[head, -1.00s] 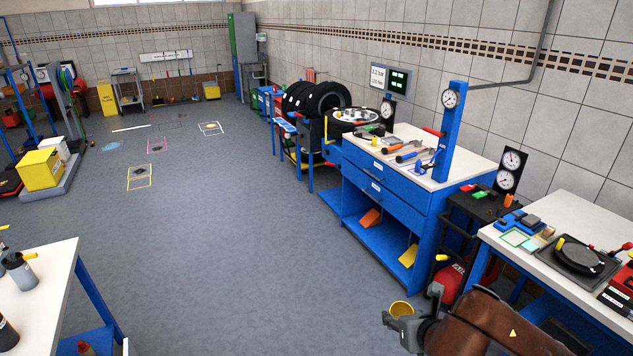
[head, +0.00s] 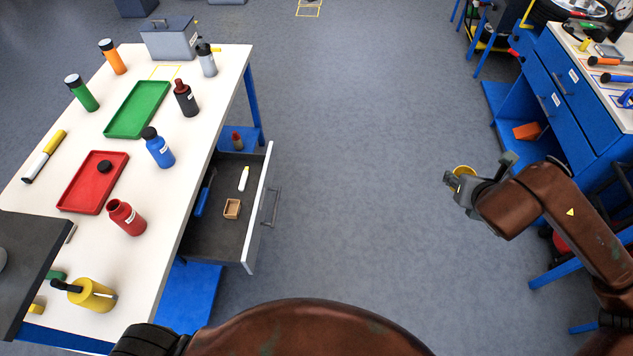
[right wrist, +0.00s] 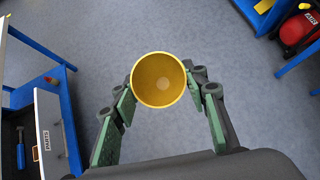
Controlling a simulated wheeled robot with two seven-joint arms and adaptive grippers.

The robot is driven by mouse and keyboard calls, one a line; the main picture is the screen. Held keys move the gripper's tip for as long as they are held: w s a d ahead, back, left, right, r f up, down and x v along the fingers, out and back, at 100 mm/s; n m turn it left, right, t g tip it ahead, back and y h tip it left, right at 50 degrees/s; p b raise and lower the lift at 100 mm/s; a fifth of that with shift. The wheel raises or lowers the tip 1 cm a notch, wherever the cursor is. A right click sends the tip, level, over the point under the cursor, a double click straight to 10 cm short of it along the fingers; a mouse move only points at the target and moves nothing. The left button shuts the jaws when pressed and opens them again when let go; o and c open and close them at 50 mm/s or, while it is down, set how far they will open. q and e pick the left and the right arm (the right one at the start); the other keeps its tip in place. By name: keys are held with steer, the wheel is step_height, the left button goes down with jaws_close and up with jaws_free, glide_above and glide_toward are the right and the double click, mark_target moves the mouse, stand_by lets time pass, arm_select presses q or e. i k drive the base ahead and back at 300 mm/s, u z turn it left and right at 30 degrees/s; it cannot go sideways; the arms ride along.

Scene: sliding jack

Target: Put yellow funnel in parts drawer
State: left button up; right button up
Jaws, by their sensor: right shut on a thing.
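The yellow funnel (head: 462,171) is held in my right gripper (head: 465,188), out over the open floor to the right of the white table. In the right wrist view the funnel (right wrist: 158,80) shows its round mouth between the two green-padded fingers (right wrist: 160,105). The parts drawer (head: 225,215) stands pulled open under the table's right side. It holds a blue-handled tool, a small white tube with a yellow cap and a small wooden box. The drawer also shows at the left of the right wrist view (right wrist: 45,140). My left gripper is not in view.
The white table (head: 140,240) carries a red tray (head: 75,200), a green tray (head: 120,122) and several bottles. A blue workbench (head: 560,90) stands at the right. The floor between is clear.

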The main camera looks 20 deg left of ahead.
mark_target(219, 212)
steer(key=u, duration=1.2)
steer(key=i, duration=0.6)
steer(key=u, duration=1.4)
